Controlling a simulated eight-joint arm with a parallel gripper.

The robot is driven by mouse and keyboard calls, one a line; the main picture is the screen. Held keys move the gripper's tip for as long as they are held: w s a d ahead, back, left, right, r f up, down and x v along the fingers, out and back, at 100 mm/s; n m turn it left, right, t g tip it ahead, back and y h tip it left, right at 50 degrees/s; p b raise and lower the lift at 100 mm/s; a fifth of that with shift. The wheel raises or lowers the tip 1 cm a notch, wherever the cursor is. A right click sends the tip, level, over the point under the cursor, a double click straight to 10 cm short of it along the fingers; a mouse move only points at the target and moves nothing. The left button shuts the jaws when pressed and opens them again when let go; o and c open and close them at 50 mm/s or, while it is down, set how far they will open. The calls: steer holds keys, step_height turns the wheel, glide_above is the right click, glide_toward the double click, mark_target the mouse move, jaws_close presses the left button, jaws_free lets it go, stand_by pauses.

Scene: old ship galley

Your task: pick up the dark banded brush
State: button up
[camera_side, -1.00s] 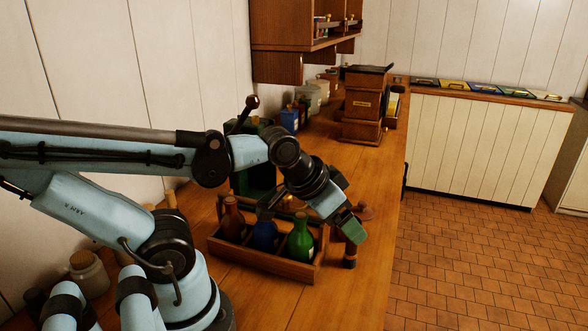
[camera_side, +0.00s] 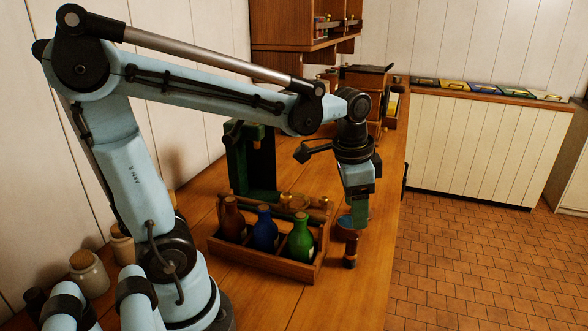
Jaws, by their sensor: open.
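A small dark upright thing with a lighter band, which looks like the dark banded brush (camera_side: 350,254), stands on the wooden counter just right of the bottle crate. My gripper (camera_side: 359,220) points down above and slightly behind it in the picture, with green fingers. The fingers overlap edge-on, so the gap between them is hard to see; the gripper is open and nothing shows held in it.
A wooden crate (camera_side: 262,266) holds a brown, a blue (camera_side: 265,232) and a green bottle (camera_side: 301,240) close to the left. A dark green stand (camera_side: 240,170) is behind it. The counter's right edge is near; the front counter is clear.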

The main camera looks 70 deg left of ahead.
mark_target(351, 247)
steer(key=shift+w+a+f+m+g, duration=0.2)
steer(key=shift+w+f+m+g, duration=0.05)
steer(key=shift+w+m+g, duration=0.2)
steer(key=shift+w+a+f+m+g, duration=0.25)
steer(key=shift+w+m+g, duration=0.1)
steer(key=shift+w+g, duration=0.1)
step_height(351, 247, down, 6)
steer(key=shift+f, duration=0.2)
steer(key=shift+s+a+f, duration=0.15)
steer(key=shift+f, duration=1.25)
steer(key=shift+s+a+f, duration=0.1)
steer(key=shift+a+f, duration=0.05)
steer(key=shift+f, duration=1.2)
steer(key=c, duration=1.1)
steer(key=shift+r, duration=0.15)
